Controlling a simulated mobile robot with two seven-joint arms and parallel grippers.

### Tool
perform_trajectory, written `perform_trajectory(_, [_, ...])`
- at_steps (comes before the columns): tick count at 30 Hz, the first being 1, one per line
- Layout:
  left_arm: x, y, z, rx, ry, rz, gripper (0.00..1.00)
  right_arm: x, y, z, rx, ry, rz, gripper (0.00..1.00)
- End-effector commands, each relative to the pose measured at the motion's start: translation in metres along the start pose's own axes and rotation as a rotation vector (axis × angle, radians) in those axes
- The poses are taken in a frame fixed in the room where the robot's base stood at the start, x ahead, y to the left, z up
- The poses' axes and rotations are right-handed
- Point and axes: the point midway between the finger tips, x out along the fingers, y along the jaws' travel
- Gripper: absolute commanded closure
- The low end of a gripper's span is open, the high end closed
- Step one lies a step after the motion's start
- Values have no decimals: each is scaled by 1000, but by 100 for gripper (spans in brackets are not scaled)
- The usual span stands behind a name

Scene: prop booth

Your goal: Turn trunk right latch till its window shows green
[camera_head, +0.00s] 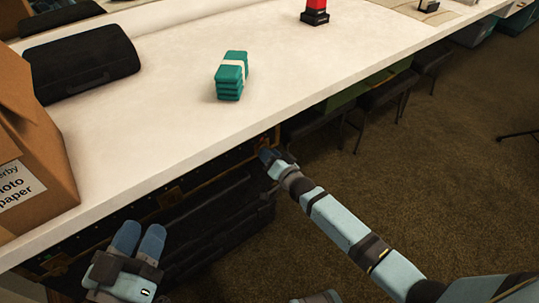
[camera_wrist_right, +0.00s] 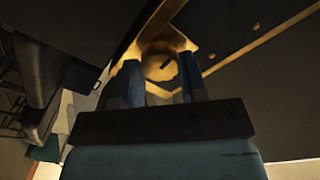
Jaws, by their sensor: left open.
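The dark trunk (camera_head: 222,207) with brass trim stands under the near edge of the white table. Its right latch, a round brass knob on a brass plate, shows in the right wrist view (camera_wrist_right: 158,66). A small dark mark is on the knob; no green is visible on it. My right gripper (camera_wrist_right: 158,80) is open, its blue fingers on either side of the knob; contact cannot be told. In the head view my right gripper (camera_head: 270,156) is at the trunk's right end and hides the latch. My left gripper (camera_head: 138,240) is open and empty before the trunk's left part.
The white table (camera_head: 160,120) overhangs the trunk. On it are a teal banded stack (camera_head: 230,82), a black case (camera_head: 82,65), a cardboard box (camera_head: 35,150) and a red-and-black object (camera_head: 315,12). Dark stools (camera_head: 380,98) stand under the table to the right. Brown carpet (camera_head: 440,170) is open at right.

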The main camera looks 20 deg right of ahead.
Motion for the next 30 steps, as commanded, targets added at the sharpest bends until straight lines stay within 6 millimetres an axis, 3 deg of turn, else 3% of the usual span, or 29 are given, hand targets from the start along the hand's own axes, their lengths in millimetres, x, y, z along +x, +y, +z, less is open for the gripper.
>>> perform_trajectory(14, [0,2,-12,6,31,-1,57,0,-1,-1,-82,2,-2,84])
perform_trajectory(27, [-2,8,-44,11,142,-10,57,0,-2,-1,-449,15,-14,84])
perform_trajectory(30, [-3,2,-36,17,96,-29,57,-1,-1,0,-544,19,-17,84])
